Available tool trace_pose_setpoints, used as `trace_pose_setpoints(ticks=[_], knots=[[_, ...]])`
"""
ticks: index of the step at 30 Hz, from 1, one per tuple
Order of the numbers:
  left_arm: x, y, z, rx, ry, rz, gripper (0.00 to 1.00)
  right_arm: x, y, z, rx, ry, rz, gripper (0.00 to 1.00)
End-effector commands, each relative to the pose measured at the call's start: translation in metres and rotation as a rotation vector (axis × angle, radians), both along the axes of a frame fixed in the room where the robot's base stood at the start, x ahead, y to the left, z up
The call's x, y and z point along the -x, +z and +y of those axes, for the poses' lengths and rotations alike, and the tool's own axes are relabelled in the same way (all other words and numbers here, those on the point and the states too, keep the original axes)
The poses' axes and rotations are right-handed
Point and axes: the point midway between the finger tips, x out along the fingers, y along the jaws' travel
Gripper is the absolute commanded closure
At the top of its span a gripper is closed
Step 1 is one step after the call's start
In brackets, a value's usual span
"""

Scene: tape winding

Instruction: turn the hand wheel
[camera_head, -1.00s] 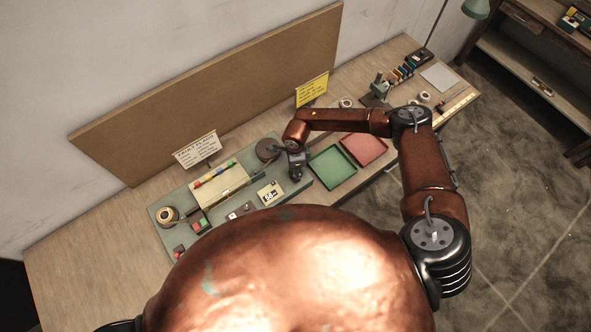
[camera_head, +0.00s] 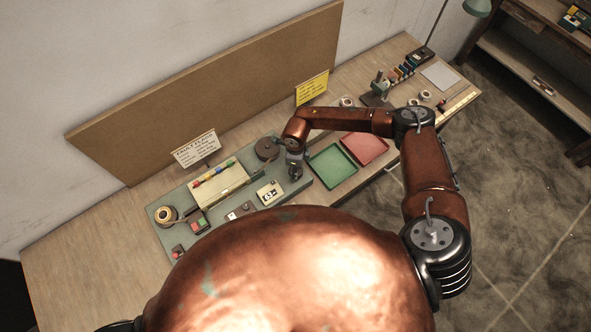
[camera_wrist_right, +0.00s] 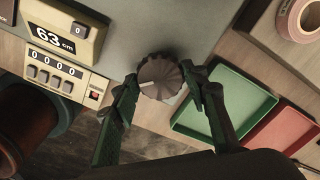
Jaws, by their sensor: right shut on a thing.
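The hand wheel (camera_wrist_right: 158,76) is a ribbed grey-brown knob with a pale mark on its lower rim, seen in the right wrist view. My right gripper (camera_wrist_right: 161,84) has one dark green finger on each side of the wheel and is shut on it. In the head view my right gripper (camera_head: 295,168) is at the right end of the grey-green panel (camera_head: 235,207), and the wheel is hidden under it. A display (camera_wrist_right: 58,42) reads 63 cm in the wrist view, above a counter (camera_wrist_right: 55,72) showing 0000. My left gripper is not in view.
A green tray (camera_head: 331,168) and a red tray (camera_head: 364,149) are just right of the gripper. A dark round disc (camera_head: 267,148) stands close on its left. A tape roll (camera_head: 165,215) is at the panel's left end. The table's left end is bare.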

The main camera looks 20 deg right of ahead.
Motion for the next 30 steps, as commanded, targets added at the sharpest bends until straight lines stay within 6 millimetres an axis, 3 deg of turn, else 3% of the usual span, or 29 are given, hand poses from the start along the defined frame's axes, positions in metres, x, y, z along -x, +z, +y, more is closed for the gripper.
trace_pose_setpoints(ticks=[15,30], knots=[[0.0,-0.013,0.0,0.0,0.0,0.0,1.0,0.0,0.0,0.0,0.001,-0.383,-0.001,0.83],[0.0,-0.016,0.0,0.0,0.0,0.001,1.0,0.0,0.001,0.0,-0.001,-0.488,0.0,0.83]])
